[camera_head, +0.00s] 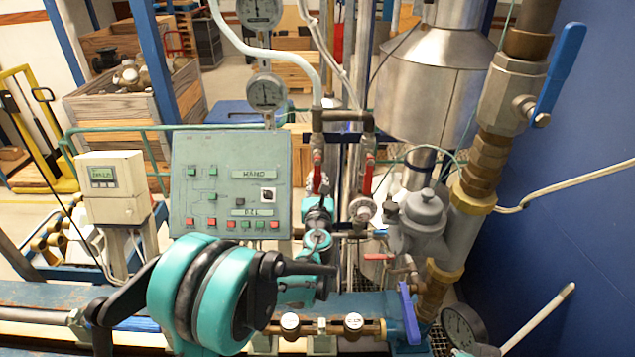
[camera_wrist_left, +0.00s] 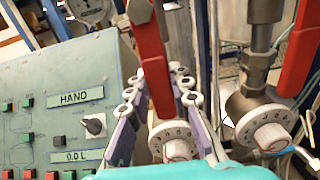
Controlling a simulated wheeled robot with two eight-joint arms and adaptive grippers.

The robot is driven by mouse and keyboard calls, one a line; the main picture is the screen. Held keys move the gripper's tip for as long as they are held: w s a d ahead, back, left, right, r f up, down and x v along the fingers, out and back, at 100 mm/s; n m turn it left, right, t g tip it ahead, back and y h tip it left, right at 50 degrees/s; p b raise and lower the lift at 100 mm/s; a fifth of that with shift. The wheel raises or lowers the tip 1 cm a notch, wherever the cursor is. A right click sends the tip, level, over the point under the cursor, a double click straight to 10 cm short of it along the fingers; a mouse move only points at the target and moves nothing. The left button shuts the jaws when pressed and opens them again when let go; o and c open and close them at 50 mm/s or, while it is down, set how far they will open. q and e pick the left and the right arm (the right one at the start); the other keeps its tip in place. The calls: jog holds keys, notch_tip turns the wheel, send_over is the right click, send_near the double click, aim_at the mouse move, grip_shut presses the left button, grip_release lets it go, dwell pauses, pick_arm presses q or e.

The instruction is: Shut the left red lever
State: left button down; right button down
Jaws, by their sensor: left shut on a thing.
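The left red lever (camera_head: 317,173) hangs down from the left branch of a pipe, to the right of the control panel. In the left wrist view the left red lever (camera_wrist_left: 152,55) runs down between the two fingers of my left gripper (camera_wrist_left: 158,92), which is shut on its lower part. In the head view my left gripper (camera_head: 318,200) is small and partly hidden by its own wrist. The right red lever (camera_head: 368,175) hangs beside it, apart from the gripper; it also shows in the left wrist view (camera_wrist_left: 300,50). My right gripper is out of view.
The grey-green control panel (camera_head: 230,160) stands close to the left of the gripper. Round numbered dials, the left (camera_wrist_left: 172,140) and the right (camera_wrist_left: 270,130), sit below the levers. A grey meter (camera_head: 424,215) and a blue-handled valve (camera_head: 560,70) stand to the right.

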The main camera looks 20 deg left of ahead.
pick_arm(q)
jog(key=shift+d, duration=0.1)
jog(key=w+d+r+n+b, duration=0.1)
jog(key=d+r+n+b, duration=0.2)
jog(key=n, duration=1.1)
jog(key=shift+w+d+r+b, duration=0.4)
jog(key=shift+d+r, duration=0.4)
jog(key=shift+d, duration=0.8)
jog(key=c, duration=1.3)
grip_release()
jog(key=shift+r, duration=0.1)
jog(key=shift+c, duration=0.2)
jog(key=v, duration=1.2)
